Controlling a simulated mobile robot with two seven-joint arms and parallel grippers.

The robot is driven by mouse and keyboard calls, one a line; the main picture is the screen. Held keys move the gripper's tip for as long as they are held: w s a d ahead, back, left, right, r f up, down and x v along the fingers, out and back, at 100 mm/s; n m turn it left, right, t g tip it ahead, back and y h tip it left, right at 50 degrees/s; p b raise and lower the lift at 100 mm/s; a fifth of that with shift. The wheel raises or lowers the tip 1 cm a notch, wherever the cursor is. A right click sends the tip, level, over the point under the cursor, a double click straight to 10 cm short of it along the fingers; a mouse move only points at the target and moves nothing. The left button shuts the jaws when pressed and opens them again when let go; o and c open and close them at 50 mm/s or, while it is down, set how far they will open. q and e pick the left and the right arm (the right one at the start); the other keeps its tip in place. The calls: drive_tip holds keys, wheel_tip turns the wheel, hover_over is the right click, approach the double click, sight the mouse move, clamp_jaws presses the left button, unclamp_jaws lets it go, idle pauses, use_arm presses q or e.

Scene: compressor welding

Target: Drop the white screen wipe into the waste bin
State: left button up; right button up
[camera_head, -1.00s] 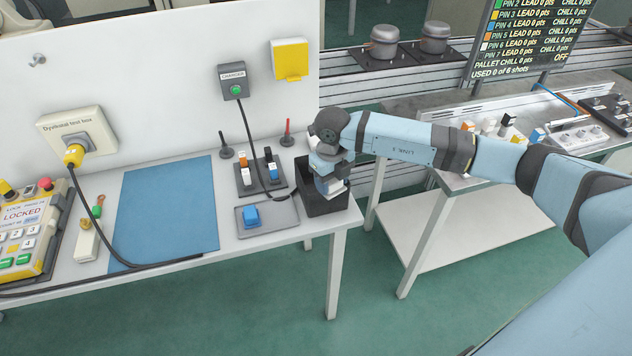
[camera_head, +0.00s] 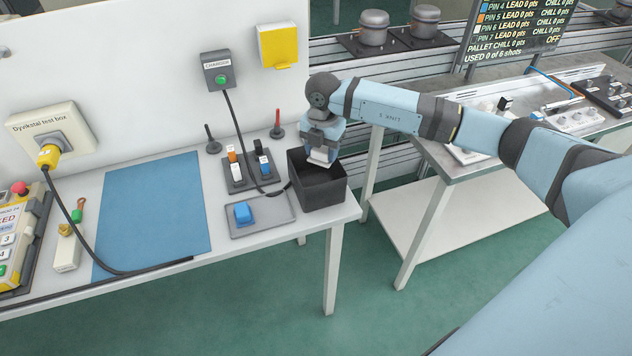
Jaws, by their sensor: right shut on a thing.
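The waste bin (camera_head: 325,195) is a black open-topped box at the right end of the white table. My right gripper (camera_head: 321,155) points down over the back part of the bin's opening. It is shut on the white screen wipe (camera_head: 319,157), a small pale piece showing below the fingers at about the bin's rim. Whether the wipe touches the bin wall I cannot tell. My left gripper is not in view.
A black cable (camera_head: 236,130) hangs from the charger box (camera_head: 218,72). A blue mat (camera_head: 150,215) covers the table further left.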

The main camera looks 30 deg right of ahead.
drive_tip(key=shift+f+b, duration=0.65)
drive_tip(key=shift+f, duration=0.85)
drive_tip(key=o, duration=1)
wheel_tip(320, 180, up, 14)
drive_tip(key=shift+b, duration=0.5)
